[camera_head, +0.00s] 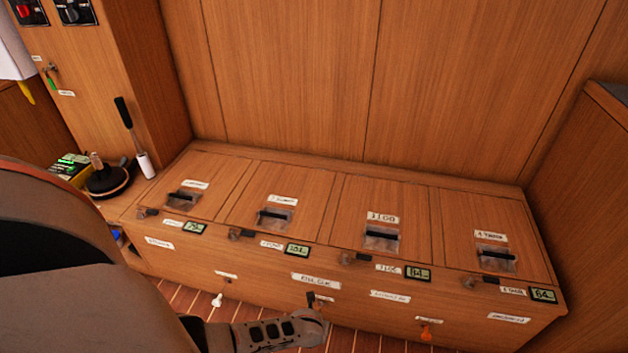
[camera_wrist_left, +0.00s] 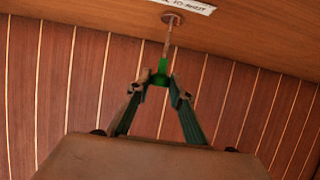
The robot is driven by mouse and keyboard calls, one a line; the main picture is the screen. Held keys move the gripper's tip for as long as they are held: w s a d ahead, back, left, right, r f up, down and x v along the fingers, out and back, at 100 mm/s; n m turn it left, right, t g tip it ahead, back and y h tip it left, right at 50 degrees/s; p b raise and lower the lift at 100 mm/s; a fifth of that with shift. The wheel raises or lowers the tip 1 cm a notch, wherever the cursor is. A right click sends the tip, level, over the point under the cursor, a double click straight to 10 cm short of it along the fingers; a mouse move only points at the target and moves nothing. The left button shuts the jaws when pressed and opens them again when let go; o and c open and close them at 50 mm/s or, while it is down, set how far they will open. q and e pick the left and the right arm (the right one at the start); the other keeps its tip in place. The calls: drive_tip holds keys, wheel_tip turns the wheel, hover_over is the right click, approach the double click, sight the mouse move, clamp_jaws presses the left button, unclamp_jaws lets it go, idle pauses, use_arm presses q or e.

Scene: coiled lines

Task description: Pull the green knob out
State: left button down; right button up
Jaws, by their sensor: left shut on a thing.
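The green knob (camera_wrist_left: 160,74) is at the end of a thin metal stem in the left wrist view. The stem runs from a round plate (camera_wrist_left: 172,18) on the wooden front panel. My left gripper (camera_wrist_left: 160,88) is shut on the knob, one finger on each side. In the head view my left arm (camera_head: 270,332) comes in low from the left, with its wrist in front of the lower panel. The green knob cannot be made out there. My right gripper is not in view.
A white knob (camera_head: 216,300) and an orange knob (camera_head: 426,332) hang from the same panel, left and right of my wrist. The wooden bench (camera_head: 340,255) above has several lids, latches and small displays. The striped floor (camera_wrist_left: 75,85) below is clear.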

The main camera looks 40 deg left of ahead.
use_arm(q)
drive_tip(key=c, duration=1.8)
unclamp_jaws()
drive_tip(key=shift+d+f, duration=0.1)
drive_tip(key=shift+v, duration=6.05)
drive_tip(key=shift+w, duration=0.1)
